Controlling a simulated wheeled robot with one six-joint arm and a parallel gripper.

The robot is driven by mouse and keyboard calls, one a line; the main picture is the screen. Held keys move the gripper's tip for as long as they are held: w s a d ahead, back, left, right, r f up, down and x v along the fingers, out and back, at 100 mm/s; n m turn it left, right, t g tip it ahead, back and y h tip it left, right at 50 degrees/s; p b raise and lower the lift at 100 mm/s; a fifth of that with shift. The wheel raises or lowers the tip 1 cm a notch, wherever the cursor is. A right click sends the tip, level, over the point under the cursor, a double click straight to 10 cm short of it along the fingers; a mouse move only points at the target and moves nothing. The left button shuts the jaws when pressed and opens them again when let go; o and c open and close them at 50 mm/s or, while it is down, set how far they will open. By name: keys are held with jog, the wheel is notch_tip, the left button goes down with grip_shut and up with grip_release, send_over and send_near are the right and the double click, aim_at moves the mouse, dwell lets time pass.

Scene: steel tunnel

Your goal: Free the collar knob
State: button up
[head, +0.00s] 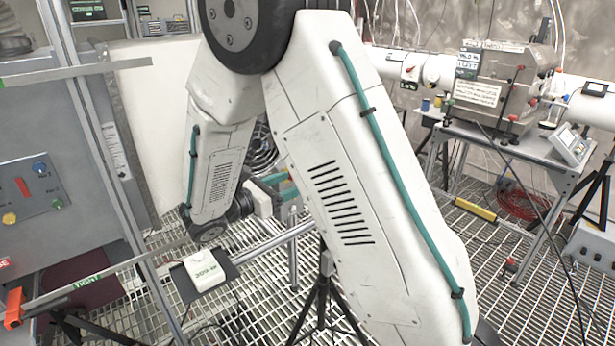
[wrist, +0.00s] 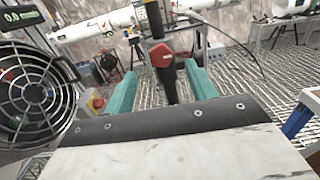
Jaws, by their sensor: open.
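A red knob (wrist: 161,54) sits on a dark upright post (wrist: 168,84) in the wrist view; I take it to be the collar knob. The knob appears between or just beyond the fingertips; I cannot tell the depth or any contact. In the head view my own arm covers most of the gripper area, and the knob is hidden there.
A round fan grille (wrist: 36,96) stands close on the left of the wrist view. In the head view, a grey panel (head: 45,170) is at left, a white box (head: 204,270) sits on a dark plate, and a bench (head: 520,150) bears a steel chamber (head: 500,82). A grated floor lies between.

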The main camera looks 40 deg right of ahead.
jog(key=d, duration=0.6)
jog(key=shift+d, duration=0.25)
jog(key=c, duration=1)
